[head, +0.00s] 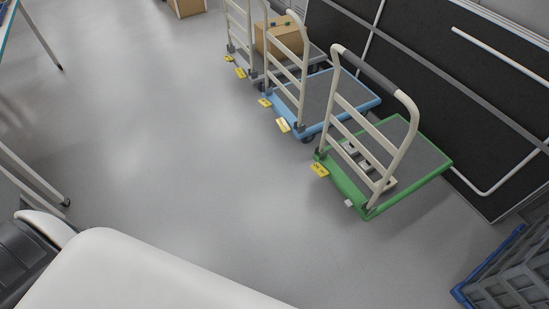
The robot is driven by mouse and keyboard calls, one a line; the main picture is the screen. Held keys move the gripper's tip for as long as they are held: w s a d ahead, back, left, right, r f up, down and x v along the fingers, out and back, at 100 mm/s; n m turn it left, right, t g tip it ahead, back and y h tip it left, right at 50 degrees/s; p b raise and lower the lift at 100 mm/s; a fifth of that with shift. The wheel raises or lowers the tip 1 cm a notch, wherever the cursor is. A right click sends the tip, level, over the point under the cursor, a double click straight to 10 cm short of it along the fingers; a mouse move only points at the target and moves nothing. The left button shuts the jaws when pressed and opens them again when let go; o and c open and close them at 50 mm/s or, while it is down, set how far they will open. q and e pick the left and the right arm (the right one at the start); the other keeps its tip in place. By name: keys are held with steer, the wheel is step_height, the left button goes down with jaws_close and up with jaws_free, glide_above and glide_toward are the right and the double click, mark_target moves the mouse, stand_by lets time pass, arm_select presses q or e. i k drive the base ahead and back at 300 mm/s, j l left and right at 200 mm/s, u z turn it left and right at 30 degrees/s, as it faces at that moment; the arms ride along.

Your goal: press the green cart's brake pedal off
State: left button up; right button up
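The green cart (430,171) stands right of centre in the head view, a flat platform with a grey top and a cream push handle (411,124) with a dark grip. A yellow pedal (319,170) sticks out low at its handle end, near the left corner. A small whitish piece (348,203) shows at the same end, near the front corner. Whether the pedal is pressed or raised is too small to tell. Neither of my grippers is in view, and nothing of mine touches the cart.
A blue cart (343,92) and a grey cart (318,54) carrying a cardboard box (284,38) stand behind the green one, with yellow pedals. A dark panel wall (450,75) runs along the right. A grey-blue crate (510,275) is at lower right. The floor left of the carts is clear.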

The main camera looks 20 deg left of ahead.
mark_target(321, 173)
steer(key=u, duration=0.25)
steer(key=i+l+u, duration=0.85)
steer(key=k+j, duration=0.05)
steer(key=k, duration=0.05)
